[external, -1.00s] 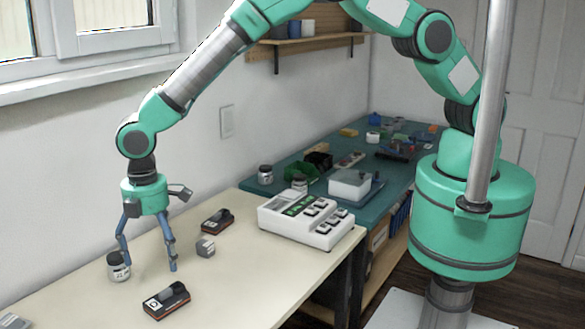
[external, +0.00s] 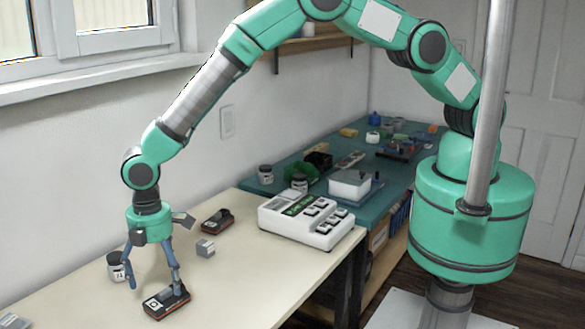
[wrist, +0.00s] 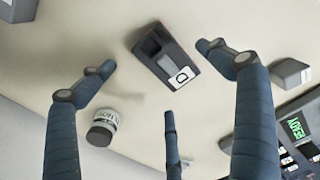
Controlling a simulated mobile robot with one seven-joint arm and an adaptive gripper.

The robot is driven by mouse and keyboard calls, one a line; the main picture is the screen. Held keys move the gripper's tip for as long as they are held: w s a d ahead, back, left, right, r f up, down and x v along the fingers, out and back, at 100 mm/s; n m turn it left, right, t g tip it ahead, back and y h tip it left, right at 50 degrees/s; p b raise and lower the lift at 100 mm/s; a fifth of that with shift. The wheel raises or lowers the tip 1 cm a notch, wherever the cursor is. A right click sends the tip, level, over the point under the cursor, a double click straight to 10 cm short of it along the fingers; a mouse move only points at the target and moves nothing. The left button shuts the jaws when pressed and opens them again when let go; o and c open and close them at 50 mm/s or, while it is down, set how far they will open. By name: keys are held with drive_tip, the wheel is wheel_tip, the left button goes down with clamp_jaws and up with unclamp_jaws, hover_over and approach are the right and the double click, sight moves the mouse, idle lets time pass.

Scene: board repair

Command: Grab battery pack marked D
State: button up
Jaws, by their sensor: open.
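The battery pack marked D (wrist: 166,55) is dark with an orange-brown edge and a white label. It lies flat on the pale workbench. In the external view the front pack (external: 167,302) matches it, though its mark is too small to read there. My gripper (external: 156,285) is open and empty, low above this pack, with one finger overlapping it in the picture. In the wrist view the pack lies between the spread upper fingertips of my gripper (wrist: 158,78), slightly above their middle. I cannot tell whether any finger touches it.
A second dark pack (external: 217,220) lies farther back. A small lidded jar (external: 115,268) stands left of my gripper.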

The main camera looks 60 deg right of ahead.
sight(162, 291)
drive_tip(key=shift+a+f+b, duration=0.1)
drive_tip(key=shift+f+b, duration=0.3)
drive_tip(key=shift+f, duration=2.05)
drive_tip(key=c, duration=1.7)
drive_tip(key=shift+o, duration=0.2)
drive_tip(key=shift+r, duration=0.2)
drive_tip(key=shift+r, duration=0.5)
drive_tip(key=shift+s+d+r+p, duration=0.15)
drive_tip(key=shift+r+p, duration=0.05)
drive_tip(key=shift+r, duration=0.4)
drive_tip(key=shift+s+d+r+p, duration=0.1)
drive_tip(key=shift+r+p, duration=0.1)
drive_tip(key=shift+r, duration=0.4)
drive_tip(key=s+d, duration=0.3)
drive_tip(key=d, duration=0.1)
drive_tip(key=s+d+r+p, duration=0.1)
drive_tip(key=s+d, duration=0.2)
drive_tip(key=d, duration=0.1)
drive_tip(key=s+d, duration=0.3)
drive_tip(key=s, duration=0.1)
drive_tip(key=shift+d+r, duration=0.15)
drive_tip(key=shift+d, duration=0.25)
